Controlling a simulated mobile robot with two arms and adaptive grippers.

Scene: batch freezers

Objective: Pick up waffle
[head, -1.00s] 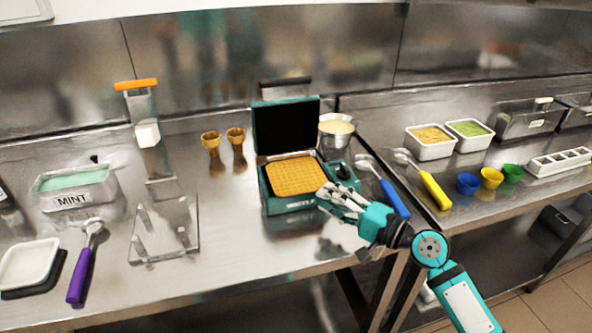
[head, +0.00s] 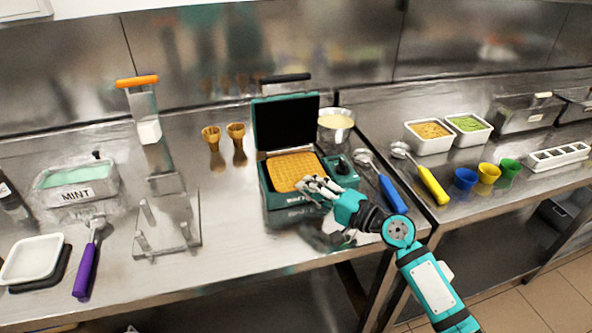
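The waffle (head: 292,168) is a square golden grid lying flat in the open teal waffle maker (head: 275,199), whose dark lid stands upright behind it. My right gripper (head: 310,187) reaches in from the lower right. Its fingertips are at the waffle's right front corner, over the maker's front edge. The fingers look spread, but I cannot tell whether they touch the waffle. My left gripper is not in view.
A metal bowl of batter (head: 335,125) stands behind the maker at right. A blue-handled scoop (head: 385,185) and a yellow-handled scoop (head: 425,177) lie to the right. Two waffle cones (head: 236,131) stand to the left. The counter in front of the cones is clear.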

